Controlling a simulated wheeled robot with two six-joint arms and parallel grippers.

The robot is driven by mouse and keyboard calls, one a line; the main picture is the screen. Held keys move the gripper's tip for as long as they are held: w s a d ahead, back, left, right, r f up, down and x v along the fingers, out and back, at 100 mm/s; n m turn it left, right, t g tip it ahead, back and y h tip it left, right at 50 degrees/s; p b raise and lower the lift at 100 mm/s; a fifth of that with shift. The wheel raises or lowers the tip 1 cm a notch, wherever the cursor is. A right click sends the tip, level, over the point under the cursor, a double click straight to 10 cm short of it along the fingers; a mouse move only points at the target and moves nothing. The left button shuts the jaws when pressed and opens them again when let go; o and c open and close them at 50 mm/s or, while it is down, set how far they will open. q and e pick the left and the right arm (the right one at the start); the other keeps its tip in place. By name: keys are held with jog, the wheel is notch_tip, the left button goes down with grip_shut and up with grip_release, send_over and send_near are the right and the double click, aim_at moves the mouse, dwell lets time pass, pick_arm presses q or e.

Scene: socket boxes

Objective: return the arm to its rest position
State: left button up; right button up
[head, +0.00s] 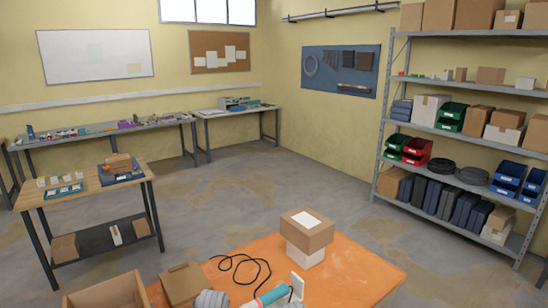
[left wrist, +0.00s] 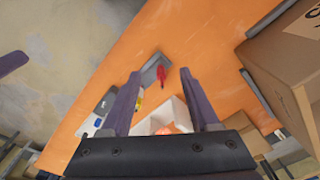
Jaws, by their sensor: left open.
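My left gripper (left wrist: 159,75) shows in the left wrist view with its two dark fingers spread apart and nothing held between them. The orange tabletop (left wrist: 195,40) lies beyond the fingers. A grey flat piece (left wrist: 152,68) and a small red item (left wrist: 161,76) show past the fingertips. A white box-like thing (left wrist: 172,112) is partly hidden behind the gripper's base.
A cardboard box (left wrist: 285,65) stands right of the gripper.

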pick_arm(q)
jog(key=s+d+m+y, duration=0.1)
jog(key=s+d+m, duration=0.1)
jog(key=s+d, duration=0.2)
jog(key=d, duration=0.3)
jog(key=shift+s+d+f+m+g, duration=0.15)
jog(key=shift+s+d+m+g, duration=0.2)
jog(key=shift+m+g, duration=0.05)
dwell(0.6)
